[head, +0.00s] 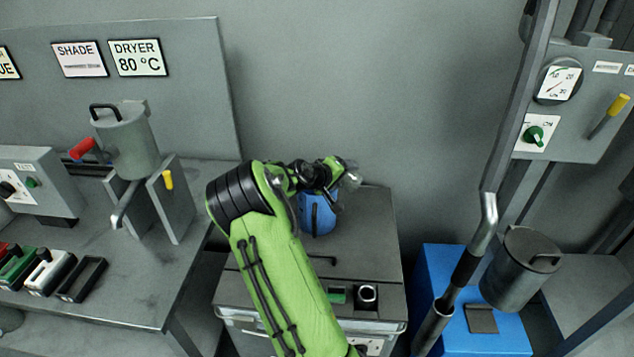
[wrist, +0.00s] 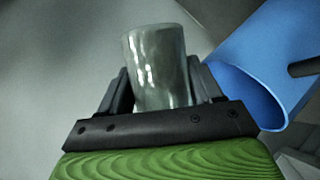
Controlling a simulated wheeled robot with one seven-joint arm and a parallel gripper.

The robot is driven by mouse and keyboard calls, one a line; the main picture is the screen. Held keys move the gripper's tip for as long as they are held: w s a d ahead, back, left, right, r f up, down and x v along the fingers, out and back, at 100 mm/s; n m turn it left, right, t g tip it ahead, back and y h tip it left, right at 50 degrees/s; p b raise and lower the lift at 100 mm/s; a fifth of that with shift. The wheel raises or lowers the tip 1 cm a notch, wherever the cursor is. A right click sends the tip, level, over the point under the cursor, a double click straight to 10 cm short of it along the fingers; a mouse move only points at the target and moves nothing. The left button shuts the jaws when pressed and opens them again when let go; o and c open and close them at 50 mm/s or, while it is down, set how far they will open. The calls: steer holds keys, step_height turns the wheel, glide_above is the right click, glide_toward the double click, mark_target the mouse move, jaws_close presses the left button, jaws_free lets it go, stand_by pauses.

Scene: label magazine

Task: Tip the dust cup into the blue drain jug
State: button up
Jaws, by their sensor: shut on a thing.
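The dust cup (wrist: 154,68) is a clear, glassy cup between my gripper's two dark fingers in the wrist view. My gripper (wrist: 157,88) is shut on it. In the head view the cup (head: 352,178) shows small at the end of my green arm, above and to the right of the jug. The blue drain jug (head: 318,215) stands on the grey cabinet, its upper part hidden behind my wrist. In the wrist view the jug's open mouth (wrist: 272,95) is to the right of my gripper, apart from the cup. The cup's contents cannot be made out.
The grey cabinet (head: 365,255) has a small round-holed block (head: 367,295) and a green item (head: 337,295) near its front. A workbench with a lidded hopper (head: 128,142) stands left. A metal post, pipe and blue box (head: 490,335) stand right.

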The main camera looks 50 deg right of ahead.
stand_by(0.4)
steer(key=shift+r+n+g+h+p, duration=0.35)
steer(key=shift+n+g+p, duration=0.25)
steer(key=shift+p, duration=0.8)
steer(key=shift+w+a+r+n+g+h+p, duration=0.1)
steer(key=shift+w+r+n+g+h+p, duration=0.1)
steer(key=shift+w+n+p, duration=0.25)
steer(key=shift+w+a+r+n+g+h+p, duration=0.15)
steer(key=shift+w+n+g+p, duration=0.1)
steer(key=shift+w+p, duration=0.4)
steer(key=shift+f+n+g+p, duration=0.35)
steer(key=shift+f+n, duration=0.05)
steer(key=shift+n, duration=0.1)
stand_by(1.1)
steer(key=shift+w+r+n+g+h+p, duration=0.3)
steer(key=shift+n+g+h+p, duration=0.1)
steer(key=shift+n+p, duration=0.1)
stand_by(0.8)
steer(key=shift+w+a+f+n+g+h+b, duration=0.2)
steer(key=shift+f+n+g+h+b, duration=0.25)
steer(key=shift+n, duration=0.25)
stand_by(0.8)
steer(key=shift+w+r+n, duration=0.1)
steer(key=shift+w+n, duration=0.05)
steer(key=shift+n, duration=0.15)
stand_by(0.4)
